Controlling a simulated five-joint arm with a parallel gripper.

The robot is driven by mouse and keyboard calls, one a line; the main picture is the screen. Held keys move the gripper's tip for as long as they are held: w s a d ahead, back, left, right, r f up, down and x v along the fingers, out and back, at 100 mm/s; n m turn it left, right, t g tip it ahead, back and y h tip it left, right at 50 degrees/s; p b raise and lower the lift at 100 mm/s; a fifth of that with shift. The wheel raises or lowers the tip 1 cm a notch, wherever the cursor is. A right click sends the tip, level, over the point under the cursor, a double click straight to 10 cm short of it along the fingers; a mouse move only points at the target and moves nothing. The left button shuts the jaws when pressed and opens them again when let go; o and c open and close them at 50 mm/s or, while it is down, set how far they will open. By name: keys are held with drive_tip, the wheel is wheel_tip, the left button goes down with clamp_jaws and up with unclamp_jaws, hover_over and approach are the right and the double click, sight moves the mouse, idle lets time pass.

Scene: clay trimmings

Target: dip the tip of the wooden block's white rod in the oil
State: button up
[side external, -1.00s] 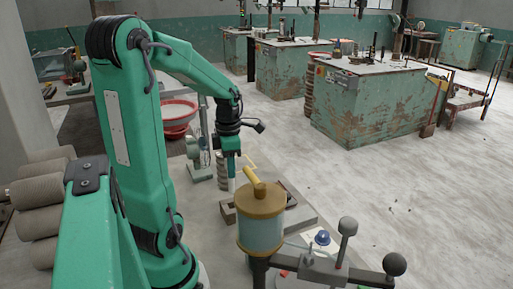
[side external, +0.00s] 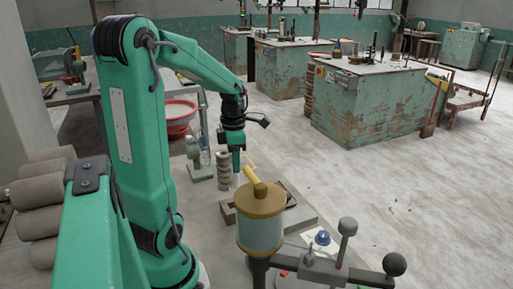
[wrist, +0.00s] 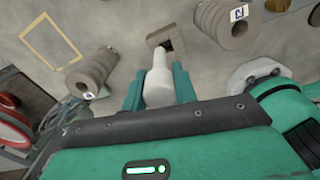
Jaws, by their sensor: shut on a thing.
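My gripper (wrist: 158,88) is shut on a white rod-like piece (wrist: 159,80), which narrows to a thinner tip. In the side external view my gripper (side external: 236,162) points down, with the pale rod (side external: 236,181) below it. A brown block-like piece with a dark recess (wrist: 177,43) lies just past the rod's tip in the wrist view; I cannot tell whether they touch. A low brown box or tray (side external: 228,213) sits under the gripper in the side view, partly hidden by the brass-capped jar. No oil surface can be made out clearly.
The jar (side external: 260,235) of pale contents stands in the foreground beside ball-ended levers (side external: 394,264). Ribbed grey cylinders (wrist: 95,70) (wrist: 228,25) lie either side of the brown piece. A yellow frame outline (wrist: 50,40) is at the upper left.

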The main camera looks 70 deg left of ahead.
drive_tip(key=w+a, duration=0.2)
drive_tip(key=w, duration=0.5)
drive_tip(key=w+a+f, duration=0.1)
drive_tip(key=w, duration=0.7)
drive_tip(key=shift+w+a, duration=0.15)
drive_tip(key=shift+a, duration=0.2)
drive_tip(key=shift+f, duration=0.3)
drive_tip(key=shift+f, duration=2.75)
drive_tip(key=shift+f, duration=0.7)
drive_tip(key=shift+r, duration=0.1)
wheel_tip(320, 180, up, 7)
idle(1.1)
idle(0.4)
drive_tip(key=shift+d, duration=0.1)
